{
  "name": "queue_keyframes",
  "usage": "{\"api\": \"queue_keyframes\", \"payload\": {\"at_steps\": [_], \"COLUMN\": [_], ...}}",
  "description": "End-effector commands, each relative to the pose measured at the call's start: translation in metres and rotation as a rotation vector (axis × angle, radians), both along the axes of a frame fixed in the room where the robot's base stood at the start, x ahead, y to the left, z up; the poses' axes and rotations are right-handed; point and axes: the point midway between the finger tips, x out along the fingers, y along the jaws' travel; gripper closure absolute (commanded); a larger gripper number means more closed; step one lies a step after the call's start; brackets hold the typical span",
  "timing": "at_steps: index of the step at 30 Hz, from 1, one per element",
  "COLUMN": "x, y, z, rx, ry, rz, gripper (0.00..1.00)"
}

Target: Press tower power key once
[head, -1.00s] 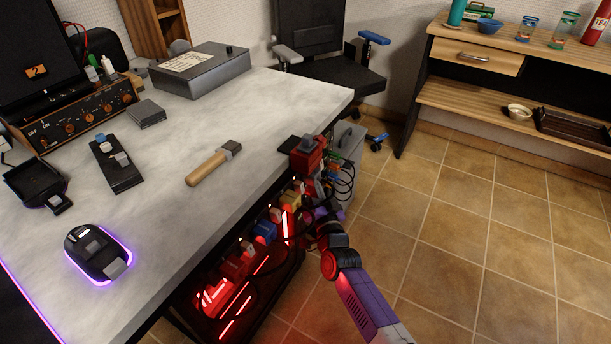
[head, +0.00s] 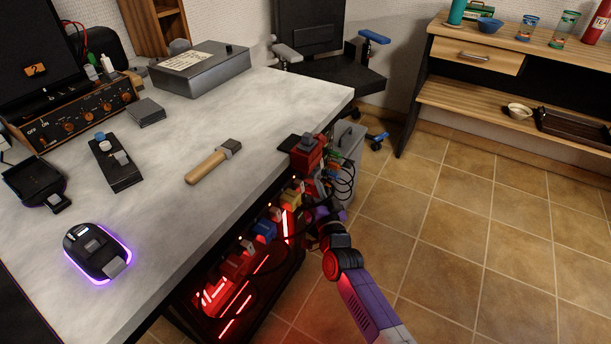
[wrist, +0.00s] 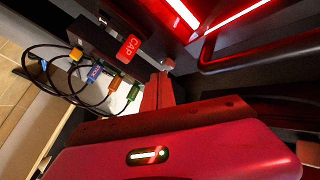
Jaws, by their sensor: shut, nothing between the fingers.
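The tower (head: 236,290), a dark case with glowing red strips, stands under the right edge of the desk. Red light strips also show in the wrist view at the top (wrist: 182,12). I cannot make out the tower's power key in either view. My gripper (head: 318,212) is shut and empty, beside the far end of the tower and below the desk edge. In the wrist view its red fingers (wrist: 160,88) point up, close to a dark surface and a red tag (wrist: 130,48) with white letters. Contact cannot be told.
Several coloured plugs and looped black cables (wrist: 45,75) lie close to my gripper. A grey box (head: 349,140) stands at the desk's far right corner. The desk (head: 270,110) overhangs the tower. The tiled floor (head: 460,235) to the right is clear.

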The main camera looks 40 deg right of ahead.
Motion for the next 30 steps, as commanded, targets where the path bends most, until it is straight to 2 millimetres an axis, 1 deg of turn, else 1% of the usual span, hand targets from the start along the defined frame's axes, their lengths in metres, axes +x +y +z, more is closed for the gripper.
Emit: {"api": "queue_keyframes", "payload": {"at_steps": [4, 15, 24, 30], "x": [-0.007, -0.009, -0.034, -0.044], "y": [-0.003, -0.004, -0.012, -0.015], "z": [-0.001, -0.001, -0.004, -0.005], "rx": [-0.001, -0.001, -0.002, -0.001], "ry": [-0.001, -0.001, 0.000, -0.002], "rz": [-0.002, -0.002, -0.003, 0.002], "gripper": [1.00, 1.00, 1.00, 1.00]}}
